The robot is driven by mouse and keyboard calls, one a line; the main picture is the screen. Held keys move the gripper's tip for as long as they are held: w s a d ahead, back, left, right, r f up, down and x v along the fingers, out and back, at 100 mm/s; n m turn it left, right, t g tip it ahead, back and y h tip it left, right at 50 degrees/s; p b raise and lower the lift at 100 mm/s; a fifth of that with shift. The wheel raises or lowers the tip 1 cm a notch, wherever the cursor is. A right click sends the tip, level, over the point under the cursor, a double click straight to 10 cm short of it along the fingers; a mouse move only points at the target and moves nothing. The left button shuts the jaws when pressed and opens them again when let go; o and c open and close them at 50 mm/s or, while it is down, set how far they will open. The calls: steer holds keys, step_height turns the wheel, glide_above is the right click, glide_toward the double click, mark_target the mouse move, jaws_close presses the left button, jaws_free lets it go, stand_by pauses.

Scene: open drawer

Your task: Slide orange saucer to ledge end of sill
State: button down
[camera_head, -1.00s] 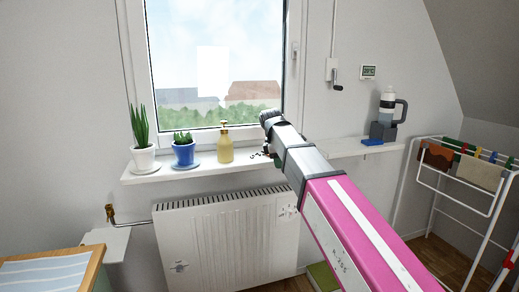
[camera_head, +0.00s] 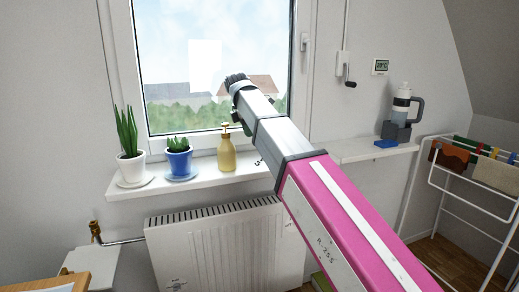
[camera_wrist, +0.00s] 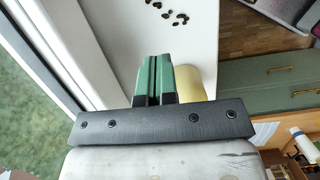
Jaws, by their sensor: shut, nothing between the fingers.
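The white window sill (camera_head: 210,184) runs under the window. It also shows in the wrist view (camera_wrist: 205,40), with the window glass to its left. No orange saucer can be made out; my arm covers the middle of the sill in the head view. A pale saucer (camera_head: 134,181) is under the white pot and a bluish saucer (camera_head: 182,176) is under the blue pot. My gripper (camera_wrist: 155,58) has its green fingers together and empty above the sill. In the head view its end is in front of the window, and the fingertips are hidden.
A yellow pump bottle (camera_head: 226,155) stands on the sill near my arm. Small dark bits (camera_wrist: 168,15) lie on the sill. A bottle in a grey holder (camera_head: 397,118) and a blue item (camera_head: 386,143) are at the right end. A radiator (camera_head: 215,245) is below.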

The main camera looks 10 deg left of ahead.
mark_target(261, 161)
steer(key=x, duration=0.9)
steer(key=shift+w+f, duration=0.1)
steer(key=shift+f, duration=0.2)
steer(key=shift+w+d+f, duration=0.1)
steer(key=shift+w+d, duration=0.2)
steer(key=shift+d, duration=0.2)
steer(key=shift+w+d+f, duration=0.1)
steer(key=shift+w+d, duration=0.15)
steer(key=shift+d, duration=0.25)
steer(key=shift+w+d, duration=0.45)
steer(key=shift+d, duration=0.35)
steer(key=shift+w, duration=0.15)
